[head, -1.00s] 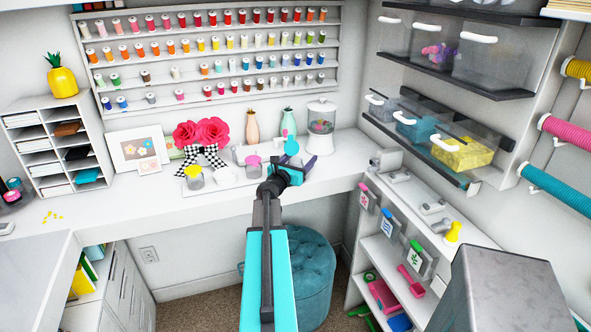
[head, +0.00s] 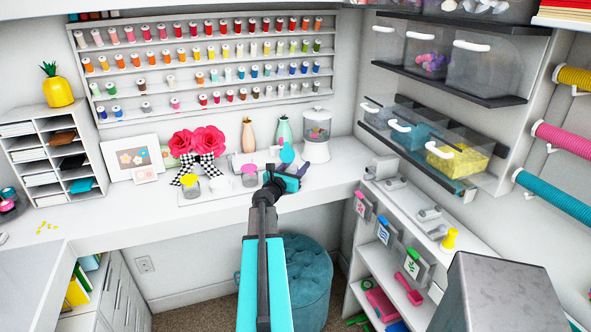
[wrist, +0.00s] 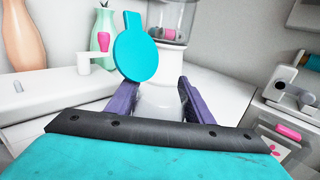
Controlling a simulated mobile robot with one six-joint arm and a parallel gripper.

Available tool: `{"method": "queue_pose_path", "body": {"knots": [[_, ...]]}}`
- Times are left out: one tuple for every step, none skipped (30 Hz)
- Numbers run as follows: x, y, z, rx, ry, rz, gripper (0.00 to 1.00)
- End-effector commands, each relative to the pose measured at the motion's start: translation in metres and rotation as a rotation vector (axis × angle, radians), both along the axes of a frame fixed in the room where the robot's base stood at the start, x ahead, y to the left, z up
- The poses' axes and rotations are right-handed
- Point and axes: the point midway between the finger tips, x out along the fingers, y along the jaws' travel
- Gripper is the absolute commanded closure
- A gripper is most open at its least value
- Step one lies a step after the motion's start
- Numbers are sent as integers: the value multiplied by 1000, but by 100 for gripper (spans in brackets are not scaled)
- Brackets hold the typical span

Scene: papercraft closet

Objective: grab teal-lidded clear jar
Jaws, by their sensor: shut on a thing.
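The teal lid (head: 287,153) of the clear jar shows just above my gripper (head: 292,172) in the head view. In the wrist view the lid (wrist: 136,56) is a flat teal disc with a small tab on top, at the tip of the left finger. My gripper (wrist: 155,98) has its purple fingers spread apart, shut on the jar. The clear body of the jar is hard to make out between the fingers, against a white base behind it.
A white dispenser with a clear top (head: 317,130) stands close behind. Pink-lidded (head: 249,172) and yellow-lidded (head: 190,184) jars stand to the left. Two vases (head: 284,130) (head: 248,135) stand behind, and a pink flower bunch (head: 198,142) at left. The counter front is clear.

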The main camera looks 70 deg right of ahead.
Motion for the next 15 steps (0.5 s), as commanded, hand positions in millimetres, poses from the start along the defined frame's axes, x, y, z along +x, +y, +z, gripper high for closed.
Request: {"method": "queue_pose_path", "body": {"knots": [[0, 0, 4, -1, -1, 0, 76], [0, 0, 6, -1, -1, 0, 76], [0, 0, 9, -2, -1, 0, 76], [0, 0, 12, -2, -1, 0, 76], [0, 0, 14, -2, -1, 0, 76], [0, 0, 18, -1, -1, 0, 76], [0, 0, 22, -2, -2, 0, 76], [0, 0, 26, -2, -1, 0, 76], [-1, 0, 31, -2, -2, -1, 76], [-1, 0, 35, -2, -2, -1, 76], [-1, 0, 39, -2, -1, -1, 76], [-1, 0, 45, -2, -3, -1, 76], [-1, 0, 49, -3, -1, 0, 76], [-1, 0, 53, -2, -2, -1, 76], [-1, 0, 59, -2, -1, -1, 76]]}}
